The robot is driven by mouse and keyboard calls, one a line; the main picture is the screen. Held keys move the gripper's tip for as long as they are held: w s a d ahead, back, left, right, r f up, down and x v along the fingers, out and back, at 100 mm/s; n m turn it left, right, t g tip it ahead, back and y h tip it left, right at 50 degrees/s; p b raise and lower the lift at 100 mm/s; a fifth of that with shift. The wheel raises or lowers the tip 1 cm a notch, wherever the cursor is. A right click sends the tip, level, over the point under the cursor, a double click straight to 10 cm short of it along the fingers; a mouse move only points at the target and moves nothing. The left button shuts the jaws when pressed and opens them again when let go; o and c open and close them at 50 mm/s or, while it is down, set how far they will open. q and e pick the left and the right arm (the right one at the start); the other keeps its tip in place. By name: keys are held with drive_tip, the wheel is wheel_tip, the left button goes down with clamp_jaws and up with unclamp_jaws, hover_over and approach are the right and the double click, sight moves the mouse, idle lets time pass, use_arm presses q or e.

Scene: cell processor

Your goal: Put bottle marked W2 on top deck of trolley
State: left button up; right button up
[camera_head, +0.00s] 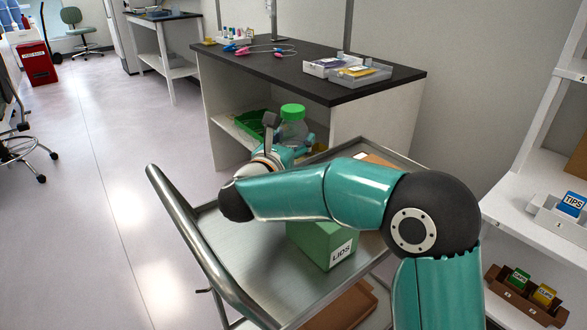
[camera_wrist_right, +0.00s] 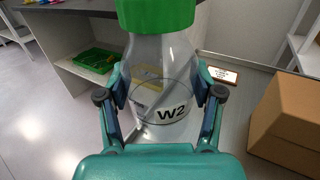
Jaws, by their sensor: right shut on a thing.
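The bottle marked W2 (camera_wrist_right: 172,75) is clear with a green cap, and its label faces the right wrist camera. In the head view the bottle (camera_head: 293,130) stands upright above the far part of the trolley. My right gripper (camera_wrist_right: 160,108) is shut on the bottle, one finger on each side of its body. In the head view the right gripper (camera_head: 290,150) is partly hidden behind its own arm. The trolley's top deck (camera_head: 250,262) is grey metal with a raised rim. Whether the bottle's base touches the deck is hidden. My left gripper is not in view.
A green box marked LIDS (camera_head: 325,242) stands on the top deck, and a cardboard box (camera_wrist_right: 290,125) is at its far right. A dark-topped bench (camera_head: 300,75) stands behind the trolley. White shelves (camera_head: 525,195) are at the right. The deck's near left part is clear.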

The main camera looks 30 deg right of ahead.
drive_tip(key=shift+f+b, duration=0.45)
drive_tip(key=shift+f, duration=2.9)
drive_tip(key=o, duration=1.7)
drive_tip(key=v, duration=0.7)
drive_tip(key=shift+s+a, duration=0.2)
drive_tip(key=shift+a, duration=0.05)
